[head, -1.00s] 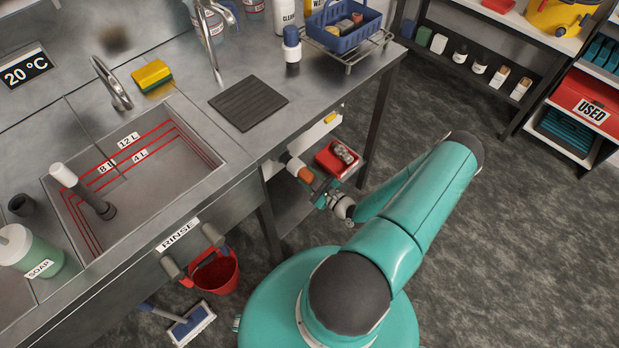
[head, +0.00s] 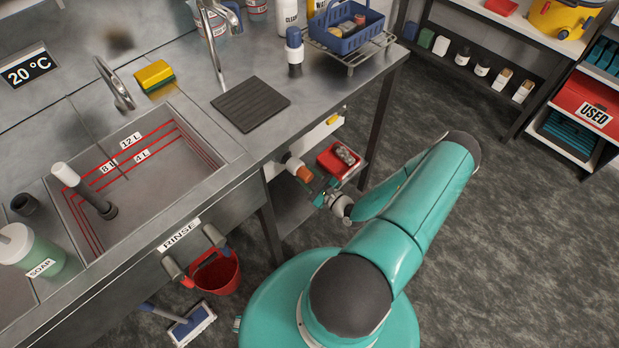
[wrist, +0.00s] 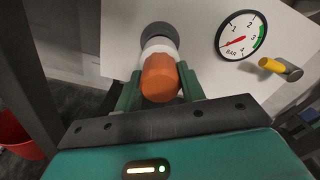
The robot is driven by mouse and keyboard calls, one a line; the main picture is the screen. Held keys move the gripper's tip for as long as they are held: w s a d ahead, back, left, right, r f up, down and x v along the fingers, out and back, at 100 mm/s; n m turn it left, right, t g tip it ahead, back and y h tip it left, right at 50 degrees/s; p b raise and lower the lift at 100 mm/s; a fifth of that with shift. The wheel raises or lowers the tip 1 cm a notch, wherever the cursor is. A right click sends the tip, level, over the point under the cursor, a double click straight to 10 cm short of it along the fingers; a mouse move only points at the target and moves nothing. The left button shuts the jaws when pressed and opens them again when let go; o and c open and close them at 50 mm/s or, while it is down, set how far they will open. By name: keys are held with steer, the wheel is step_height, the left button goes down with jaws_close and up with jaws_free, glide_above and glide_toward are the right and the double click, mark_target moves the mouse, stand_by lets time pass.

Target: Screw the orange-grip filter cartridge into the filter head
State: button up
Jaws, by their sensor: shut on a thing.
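The filter cartridge has an orange grip (wrist: 160,78) and a white body (wrist: 159,47). In the wrist view its far end meets the dark round filter head (wrist: 156,32) on a pale panel; I cannot tell how deep it sits. My gripper (wrist: 160,92) is shut on the orange grip, one green finger on each side. In the head view the orange grip (head: 303,174) shows under the bench edge, with my gripper (head: 318,188) at its near end; the filter head is hard to make out there.
A pressure gauge (wrist: 243,33) and a yellow-handled valve (wrist: 275,66) sit right of the cartridge on the panel. A red tray (head: 338,160) stands close by on the lower shelf. A bench leg (head: 272,236) and red bucket (head: 216,272) are to the left. Floor on the right is clear.

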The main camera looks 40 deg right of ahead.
steer(key=shift+w, duration=1.1)
steer(key=m, duration=0.9)
steer(key=o, duration=1.2)
steer(key=shift+s, duration=0.1)
steer(key=s, duration=1.3)
steer(key=shift+s+d, duration=0.15)
steer(key=shift+s, duration=0.2)
